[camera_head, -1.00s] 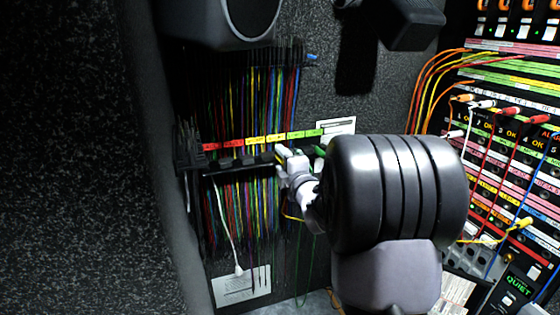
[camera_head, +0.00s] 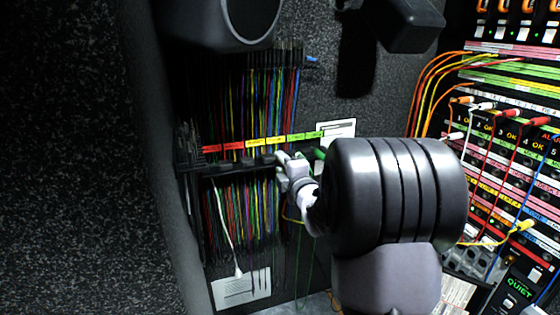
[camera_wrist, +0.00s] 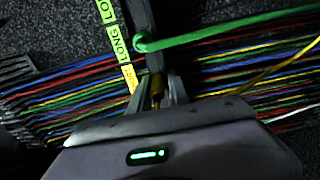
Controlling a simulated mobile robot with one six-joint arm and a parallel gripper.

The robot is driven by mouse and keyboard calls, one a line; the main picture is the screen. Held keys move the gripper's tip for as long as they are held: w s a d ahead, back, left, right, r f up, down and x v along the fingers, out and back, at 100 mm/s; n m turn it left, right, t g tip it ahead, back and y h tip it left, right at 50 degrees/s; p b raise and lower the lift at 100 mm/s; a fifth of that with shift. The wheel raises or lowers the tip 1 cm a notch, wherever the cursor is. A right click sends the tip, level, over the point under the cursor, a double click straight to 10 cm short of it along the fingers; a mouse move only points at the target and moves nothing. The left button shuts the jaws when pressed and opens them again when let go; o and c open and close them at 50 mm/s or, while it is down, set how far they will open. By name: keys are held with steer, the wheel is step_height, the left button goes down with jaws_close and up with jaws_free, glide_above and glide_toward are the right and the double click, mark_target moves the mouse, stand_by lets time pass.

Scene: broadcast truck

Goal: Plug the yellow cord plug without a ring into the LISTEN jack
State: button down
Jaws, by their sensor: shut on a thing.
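My gripper (camera_head: 282,158) is at the right part of the cord rack, under its yellow and green labels. In the wrist view my gripper (camera_wrist: 158,98) is shut on a yellow plug (camera_wrist: 157,86), at the dark rack bar. Most of the plug is hidden between the fingers, and I cannot tell whether it has a ring. A yellow cord (camera_wrist: 275,68) runs off to the right. Another yellow plug (camera_head: 524,224) is in the jack panel (camera_head: 500,185) at the right, with its cord hanging left. I cannot read a LISTEN label.
Many coloured cords hang from the rack (camera_head: 225,165). A green cord (camera_wrist: 215,36) loops over the bar close to my gripper. The label strip (camera_wrist: 118,42) shows "LONG". A dark speaker-like box (camera_head: 225,20) is above the rack.

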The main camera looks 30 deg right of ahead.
steer(key=shift+w+r, duration=0.1)
steer(key=shift+r, duration=0.45)
steer(key=c, duration=1.3)
jaws_free()
steer(key=o, duration=0.7)
steer(key=shift+f, duration=0.25)
steer(key=shift+s, duration=0.2)
steer(key=b+v, duration=0.2)
steer(key=v, duration=1.5)
